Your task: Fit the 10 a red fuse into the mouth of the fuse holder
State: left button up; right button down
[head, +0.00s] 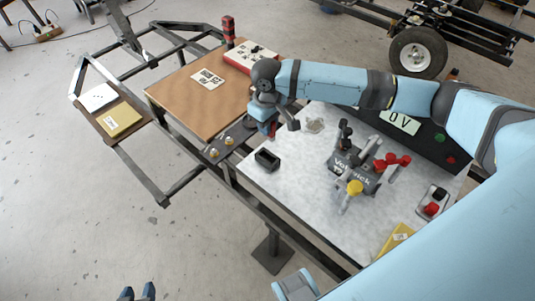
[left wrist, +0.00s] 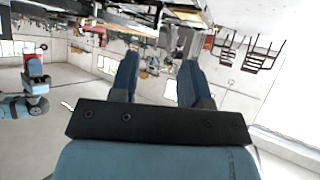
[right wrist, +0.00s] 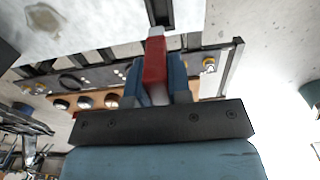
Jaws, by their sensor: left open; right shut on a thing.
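The red fuse (right wrist: 155,62) is in my right gripper (right wrist: 157,75), clamped between its two blue fingers in the right wrist view. Its pale tip points away from the gripper. In the head view my right gripper (head: 268,127) is over the table's left edge, and only a little red shows. A small black open-topped box, which looks like the fuse holder (head: 267,160), sits on the grey tabletop just below the gripper. Its dark end (right wrist: 160,12) shows beyond the fuse tip; whether they touch I cannot tell. My left gripper (head: 138,292) is open and empty, low over the floor.
A block with red and yellow levers (head: 355,170) stands right of the holder. A bar with brass posts (head: 228,141) lies left of it. A brown board (head: 195,95) and a red-and-white box (head: 251,57) lie behind. The tabletop (head: 290,205) in front is clear.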

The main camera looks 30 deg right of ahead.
jog(key=b, duration=0.1)
send_over(268, 151)
jog(key=s+a, duration=0.1)
jog(key=s, duration=0.1)
notch_tip(268, 151, down, 7)
jog(key=shift+w+a+f, duration=0.1)
jog(key=shift+w+f, duration=0.05)
jog(key=shift+f, duration=0.1)
notch_tip(268, 151, down, 4)
jog(key=shift+f+b, duration=0.2)
jog(key=shift+b, duration=0.25)
pick_arm(q)
jog(key=shift+w+f, duration=0.1)
jog(key=shift+f, duration=0.35)
jog(key=shift+r, duration=0.1)
pick_arm(e)
jog(key=c, duration=1.1)
grip_release()
jog(key=shift+o, duration=0.2)
